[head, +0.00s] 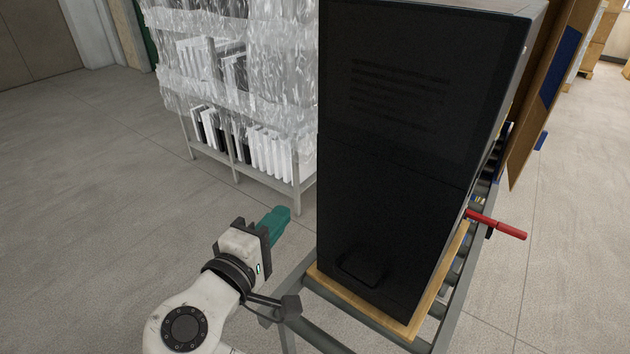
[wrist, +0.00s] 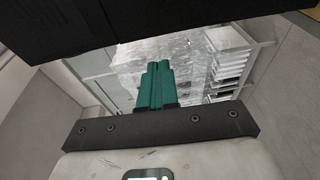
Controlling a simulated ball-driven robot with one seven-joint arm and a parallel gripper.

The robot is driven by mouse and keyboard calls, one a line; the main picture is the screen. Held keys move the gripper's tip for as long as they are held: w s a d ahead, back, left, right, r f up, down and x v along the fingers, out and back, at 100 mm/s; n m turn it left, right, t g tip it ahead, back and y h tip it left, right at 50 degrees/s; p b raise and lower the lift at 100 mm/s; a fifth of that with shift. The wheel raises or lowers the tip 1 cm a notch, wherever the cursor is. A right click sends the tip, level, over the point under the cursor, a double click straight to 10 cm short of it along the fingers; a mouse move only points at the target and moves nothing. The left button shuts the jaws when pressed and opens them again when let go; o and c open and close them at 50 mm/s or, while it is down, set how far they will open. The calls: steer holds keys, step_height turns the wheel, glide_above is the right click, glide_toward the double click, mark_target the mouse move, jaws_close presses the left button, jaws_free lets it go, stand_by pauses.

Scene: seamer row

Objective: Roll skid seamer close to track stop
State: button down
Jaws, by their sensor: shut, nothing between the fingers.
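The seamer is a tall black cabinet (head: 395,170) upright on a wooden skid (head: 375,312), which rests on a roller track (head: 325,340). My gripper (head: 284,214) has teal fingers, shut and empty, left of the cabinet's near lower corner and apart from it in the head view. In the wrist view my gripper (wrist: 158,68) points past a dark mass (wrist: 150,22), probably the cabinet, along the top. A red handle (head: 497,225) sticks out at the track's right side; I cannot tell whether it belongs to the track stop.
A shelf rack (head: 240,165) with white and black binders, wrapped in clear film, stands behind on the left. A brown panel (head: 545,95) with a blue patch stands behind the cabinet on the right. The floor (head: 90,210) at left is clear.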

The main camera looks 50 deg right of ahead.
steer(key=r, duration=0.1)
steer(key=h+p, duration=0.1)
steer(key=p, duration=0.1)
glide_toward(330, 166)
steer(key=w+d, duration=0.3)
steer(key=w, duration=0.1)
steer(key=shift+s+d+r+p, duration=0.1)
steer(key=shift+s+d+p, duration=0.3)
steer(key=shift+s+d, duration=0.8)
steer(key=shift+d, duration=0.4)
steer(key=shift+d, duration=0.1)
